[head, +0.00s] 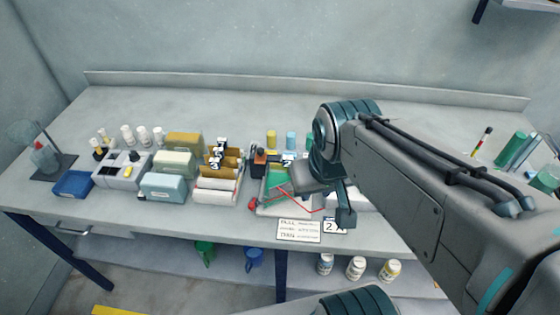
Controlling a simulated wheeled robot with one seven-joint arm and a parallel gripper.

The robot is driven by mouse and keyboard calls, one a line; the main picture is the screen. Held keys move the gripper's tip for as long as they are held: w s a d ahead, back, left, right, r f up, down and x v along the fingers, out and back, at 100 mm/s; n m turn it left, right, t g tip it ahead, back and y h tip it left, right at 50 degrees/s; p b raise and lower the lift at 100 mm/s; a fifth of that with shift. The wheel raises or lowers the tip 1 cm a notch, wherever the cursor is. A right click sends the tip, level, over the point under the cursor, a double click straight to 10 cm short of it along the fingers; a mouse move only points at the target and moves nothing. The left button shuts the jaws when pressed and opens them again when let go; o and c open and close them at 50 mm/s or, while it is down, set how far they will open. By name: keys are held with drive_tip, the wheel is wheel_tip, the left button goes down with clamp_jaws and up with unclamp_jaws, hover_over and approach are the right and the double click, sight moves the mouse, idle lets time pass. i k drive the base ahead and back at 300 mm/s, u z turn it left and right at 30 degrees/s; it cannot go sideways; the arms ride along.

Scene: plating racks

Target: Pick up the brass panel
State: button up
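A brass-coloured panel (229,163) stands upright among pale panels in a rack (214,197) left of centre on the bench, partly hidden by small number cards. I cannot tell whether there is more than one brass panel there. My gripper (335,205) hangs over the bench to the right of that rack, above a second rack or tray (264,209) with a green panel (277,181). It is apart from the brass panel. My arm hides much of it, and its finger gap is not clear.
Lidded boxes (165,187), a grey caddy (122,172) and white bottles (127,135) stand on the left. A sign card (298,231) is at the front edge. Coloured jars (291,140) stand behind the second rack. The bench's back strip is clear.

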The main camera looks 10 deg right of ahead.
sight(275, 167)
drive_tip(key=k, duration=1)
drive_tip(key=u, duration=1.6)
drive_tip(key=i, duration=1.35)
drive_tip(key=z, duration=2.55)
drive_tip(key=i, duration=0.5)
drive_tip(key=z, duration=0.05)
